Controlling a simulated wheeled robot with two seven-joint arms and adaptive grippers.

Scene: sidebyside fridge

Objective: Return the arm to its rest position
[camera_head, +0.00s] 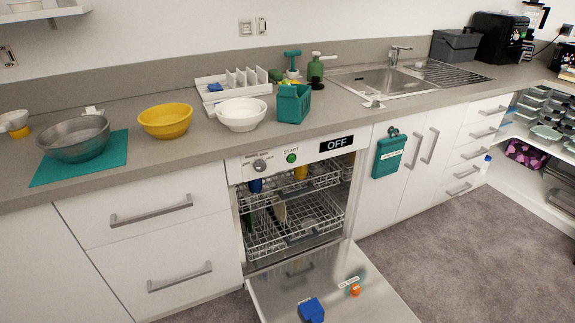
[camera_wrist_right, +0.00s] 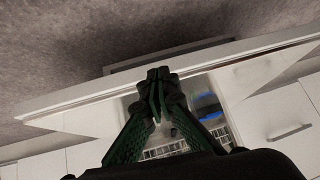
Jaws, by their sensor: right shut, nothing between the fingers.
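My right gripper (camera_wrist_right: 159,76) shows in the right wrist view. Its dark green fingers come together at the tips with nothing held between them. Parts of a wire rack and a blue object (camera_wrist_right: 208,105) show behind and beside the fingers, which hide part of the scene. Neither of my grippers shows in the head view, and my left gripper is in no view.
The dishwasher door (camera_head: 378,300) is open and lowered, with a blue item (camera_head: 311,310) and an orange item (camera_head: 355,290) on it. Wire racks (camera_head: 310,228) hold a few dishes. Bowls, including a yellow one (camera_head: 165,120), stand on the counter. Carpet (camera_head: 470,250) on the right is clear.

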